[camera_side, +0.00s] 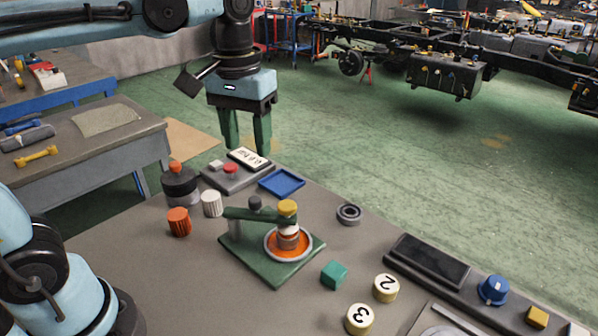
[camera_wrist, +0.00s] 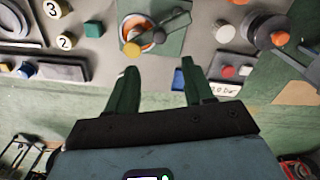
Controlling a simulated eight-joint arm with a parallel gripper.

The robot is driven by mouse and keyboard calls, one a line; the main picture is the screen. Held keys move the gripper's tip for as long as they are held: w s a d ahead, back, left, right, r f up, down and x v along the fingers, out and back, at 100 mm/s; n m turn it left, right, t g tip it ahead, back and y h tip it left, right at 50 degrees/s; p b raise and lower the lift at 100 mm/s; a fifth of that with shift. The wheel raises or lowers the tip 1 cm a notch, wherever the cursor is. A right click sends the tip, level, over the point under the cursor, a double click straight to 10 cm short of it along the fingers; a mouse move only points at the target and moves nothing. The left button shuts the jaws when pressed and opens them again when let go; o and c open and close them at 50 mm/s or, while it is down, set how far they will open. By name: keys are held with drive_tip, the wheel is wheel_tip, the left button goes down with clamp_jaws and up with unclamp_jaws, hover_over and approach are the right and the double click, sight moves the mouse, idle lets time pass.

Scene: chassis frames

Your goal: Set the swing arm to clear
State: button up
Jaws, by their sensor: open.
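The swing arm (camera_side: 262,215) is a green bar on a green base plate (camera_side: 247,265). A yellow knob (camera_side: 288,207) tops its right end and a dark knob (camera_side: 254,203) stands along it. The yellow-knob end appears over an orange dish with a pale rim (camera_side: 270,255), with a metallic cylinder (camera_side: 288,240) beneath it. In the wrist view the yellow knob (camera_wrist: 131,49) overlaps the dish's edge. My gripper (camera_side: 248,148) is open and empty, above and behind the fixture, clear of it. Its two green fingers point down; they also show in the wrist view (camera_wrist: 157,72).
A small panel with a red button (camera_side: 230,168) and a blue tray (camera_side: 282,182) lie behind the fixture. Orange (camera_side: 179,222) and white (camera_side: 212,204) ribbed cylinders stand left. A bearing ring (camera_side: 349,213), teal cube (camera_side: 334,274) and numbered yellow cylinders (camera_side: 386,288) lie right.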

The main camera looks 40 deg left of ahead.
sight(254, 199)
wheel_tip(254, 199, down, 12)
drive_tip(key=shift+r, duration=0.1)
idle(0.7)
clamp_jaws()
idle(0.4)
